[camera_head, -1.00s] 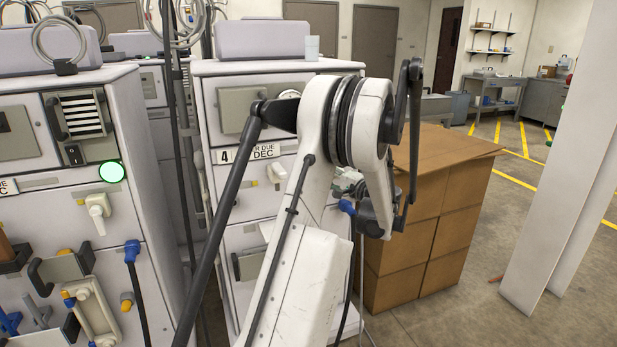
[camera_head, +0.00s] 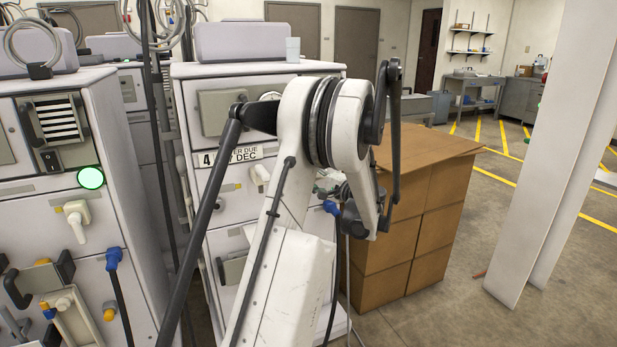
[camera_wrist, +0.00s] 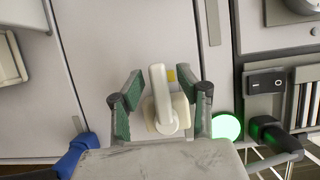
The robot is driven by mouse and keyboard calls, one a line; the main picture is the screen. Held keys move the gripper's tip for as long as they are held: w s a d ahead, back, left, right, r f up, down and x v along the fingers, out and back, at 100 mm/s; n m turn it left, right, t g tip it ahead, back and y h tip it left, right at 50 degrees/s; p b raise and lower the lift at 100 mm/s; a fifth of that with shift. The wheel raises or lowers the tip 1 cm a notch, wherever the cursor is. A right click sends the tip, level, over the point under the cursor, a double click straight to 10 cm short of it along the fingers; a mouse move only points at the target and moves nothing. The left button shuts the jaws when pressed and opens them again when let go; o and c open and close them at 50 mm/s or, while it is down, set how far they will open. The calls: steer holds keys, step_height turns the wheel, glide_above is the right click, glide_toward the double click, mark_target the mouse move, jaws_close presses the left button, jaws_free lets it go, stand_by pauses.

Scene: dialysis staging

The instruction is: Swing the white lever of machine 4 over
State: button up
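Machine 4 (camera_head: 205,240) stands in the middle of the head view, its number on a label (camera_head: 208,159); my arm covers much of its front. A white lever with a yellow mark beside it (camera_wrist: 158,85) shows in the wrist view on a pale panel, its handle pointing up in that picture. My gripper (camera_wrist: 160,96) is open, with green-padded fingers on either side of the lever. Gaps show between the lever and both fingers. In the head view my gripper is largely hidden behind my arm, so I cannot see the contact there.
In the wrist view a lit green light (camera_wrist: 227,127), a black rocker switch (camera_wrist: 265,82) and a black handle (camera_wrist: 276,137) lie right; a blue connector (camera_wrist: 78,157) lies lower left. A neighbouring machine (camera_head: 140,210) stands left; stacked cardboard boxes (camera_head: 420,190) stand right of machine 4.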

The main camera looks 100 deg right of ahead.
steer(key=v, duration=1.1)
steer(key=shift+a, duration=0.25)
